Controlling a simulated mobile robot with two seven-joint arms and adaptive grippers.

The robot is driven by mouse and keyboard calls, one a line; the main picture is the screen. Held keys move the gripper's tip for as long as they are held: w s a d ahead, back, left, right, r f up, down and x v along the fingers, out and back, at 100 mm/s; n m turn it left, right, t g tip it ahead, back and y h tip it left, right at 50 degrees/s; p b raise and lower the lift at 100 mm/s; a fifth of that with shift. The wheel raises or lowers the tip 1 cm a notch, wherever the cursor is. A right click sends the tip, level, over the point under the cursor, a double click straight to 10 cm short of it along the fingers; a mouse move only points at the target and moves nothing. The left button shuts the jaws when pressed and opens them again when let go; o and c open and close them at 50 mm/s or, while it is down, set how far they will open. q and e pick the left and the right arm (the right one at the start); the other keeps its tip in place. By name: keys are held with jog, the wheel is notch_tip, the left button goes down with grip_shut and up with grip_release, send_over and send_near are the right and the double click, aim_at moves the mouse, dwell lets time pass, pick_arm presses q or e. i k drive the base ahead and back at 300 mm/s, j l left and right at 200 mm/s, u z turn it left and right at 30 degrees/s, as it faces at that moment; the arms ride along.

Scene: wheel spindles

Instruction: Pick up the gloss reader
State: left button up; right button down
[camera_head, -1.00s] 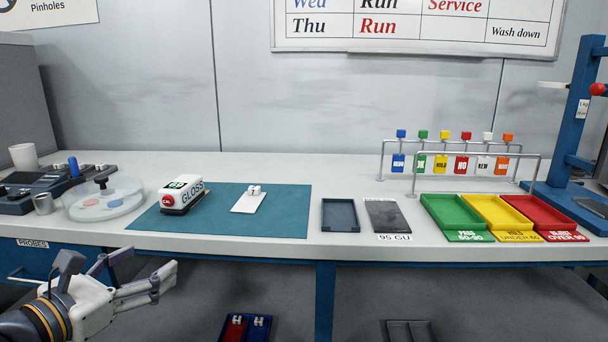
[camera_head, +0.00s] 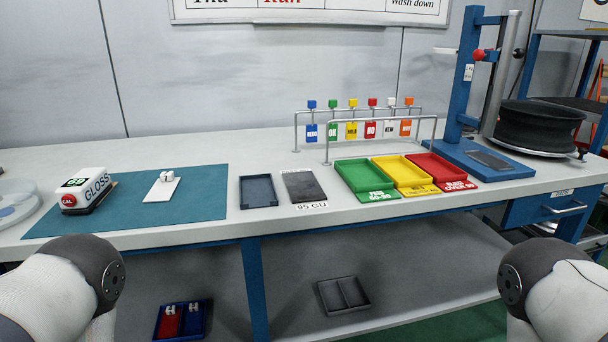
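The gloss reader (camera_head: 87,191) is a small white box with a dark base, the word GLOSS on its side, a green display and a red CAL button. It sits on the left part of the teal mat (camera_head: 206,208) on the bench. No gripper touches it. Two of my arm parts show at the lower left and lower right edges, but neither gripper is in view.
A white card with a small white piece (camera_head: 162,188) lies on the mat. To the right are an empty dark tray (camera_head: 258,204), a dark plate (camera_head: 303,186) marked 95 GU, and green (camera_head: 357,178), yellow and red trays. A tag rack (camera_head: 366,114) and a blue stand with a black wheel (camera_head: 538,126) stand behind.

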aim_at(89, 186)
jog(key=u, duration=1.3)
